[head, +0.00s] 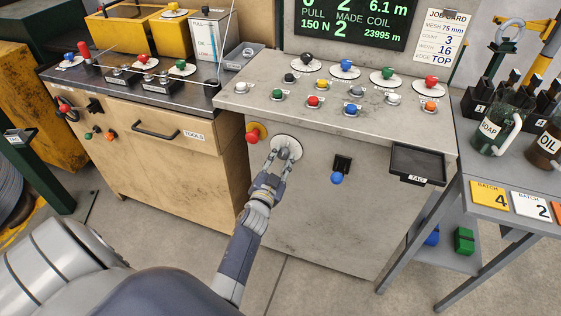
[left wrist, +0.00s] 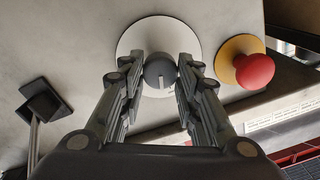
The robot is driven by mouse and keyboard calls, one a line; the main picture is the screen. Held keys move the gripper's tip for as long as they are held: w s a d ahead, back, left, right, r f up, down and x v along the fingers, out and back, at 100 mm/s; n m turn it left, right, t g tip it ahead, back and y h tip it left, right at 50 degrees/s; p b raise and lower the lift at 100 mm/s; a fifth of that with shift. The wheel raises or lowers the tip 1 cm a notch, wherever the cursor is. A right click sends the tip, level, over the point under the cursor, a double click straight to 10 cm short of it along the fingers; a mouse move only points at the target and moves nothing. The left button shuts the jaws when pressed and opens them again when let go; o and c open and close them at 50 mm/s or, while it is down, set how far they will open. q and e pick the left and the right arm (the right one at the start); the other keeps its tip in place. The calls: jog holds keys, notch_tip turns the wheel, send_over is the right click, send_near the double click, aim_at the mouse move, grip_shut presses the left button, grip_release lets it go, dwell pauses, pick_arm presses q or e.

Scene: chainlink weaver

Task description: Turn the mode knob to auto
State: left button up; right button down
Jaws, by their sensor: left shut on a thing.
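The mode knob (head: 283,153) is a grey knob on a round white dial plate (head: 287,143) on the front face of the grey control console. In the left wrist view the knob (left wrist: 159,71) sits in the middle of its white plate (left wrist: 133,38), with a pale pointer line toward the bottom of the picture. My left gripper (head: 279,160) is shut on the knob, one finger on each side; it also shows in the left wrist view (left wrist: 159,78). Any labels on the dial are too small or hidden to read. My right gripper is not in view.
A red emergency button (head: 252,136) on a yellow ring is close beside the dial. A black lever switch with a blue ball (head: 337,177) is to its right. Coloured knobs and buttons cover the console top.

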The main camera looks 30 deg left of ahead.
pick_arm(q)
jog(key=m+b, duration=0.2)
jog(key=m, duration=0.2)
jog(key=shift+f+m, duration=0.1)
jog(key=shift+m, duration=0.2)
jog(key=m+b, duration=0.1)
jog(key=m, duration=0.2)
jog(key=shift+m, duration=0.7)
jog(key=o, duration=1)
jog(key=shift+w, duration=0.1)
jog(key=shift+o, duration=0.3)
jog(key=shift+a, duration=0.1)
jog(key=v, duration=1.2)
